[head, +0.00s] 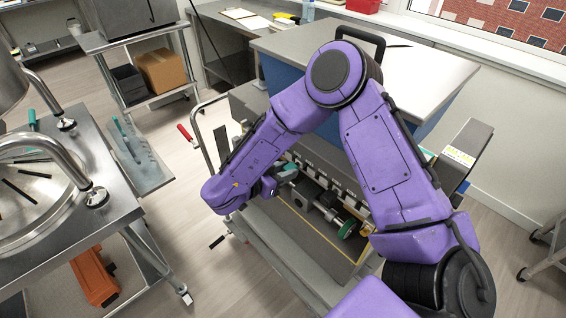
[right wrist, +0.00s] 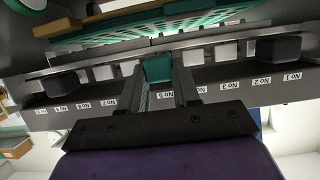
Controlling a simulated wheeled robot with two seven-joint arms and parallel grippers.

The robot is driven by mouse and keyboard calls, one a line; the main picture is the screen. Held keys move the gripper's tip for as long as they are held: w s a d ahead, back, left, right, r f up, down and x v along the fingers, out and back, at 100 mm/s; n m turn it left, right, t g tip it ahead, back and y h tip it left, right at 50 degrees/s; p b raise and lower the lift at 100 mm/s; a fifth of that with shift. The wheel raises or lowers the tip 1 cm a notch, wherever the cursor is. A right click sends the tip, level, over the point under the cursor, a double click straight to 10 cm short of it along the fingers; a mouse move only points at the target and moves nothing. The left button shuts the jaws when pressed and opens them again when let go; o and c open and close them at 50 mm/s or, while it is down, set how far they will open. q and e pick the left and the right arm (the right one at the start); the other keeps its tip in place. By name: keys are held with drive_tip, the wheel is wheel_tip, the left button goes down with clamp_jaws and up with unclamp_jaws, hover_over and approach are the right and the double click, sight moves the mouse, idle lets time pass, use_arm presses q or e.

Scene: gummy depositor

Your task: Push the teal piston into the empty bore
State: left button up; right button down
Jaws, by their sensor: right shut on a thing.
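The teal piston (right wrist: 158,68) sits between the two fingers of my right gripper (right wrist: 160,82) in the right wrist view, which shows the machine upside down. The depositor (head: 320,170) has a row of pale blocks and numbered labels. The empty bore is hidden, and I cannot tell how far the piston is in. My left gripper is not in view.
A green wheel (head: 347,228) stands on the machine's front, right of the gripper. Dark blocks (right wrist: 278,49) flank the row in the wrist view. A red-handled lever (head: 184,133) is left of the machine.

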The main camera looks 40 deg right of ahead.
drive_tip(key=c, duration=0.7)
unclamp_jaws()
drive_tip(key=shift+c, duration=0.2)
drive_tip(key=b+v, duration=0.2)
drive_tip(key=v, duration=0.8)
drive_tip(key=shift+a+b, duration=0.25)
drive_tip(key=shift+b, duration=0.15)
drive_tip(key=shift+r, duration=0.1)
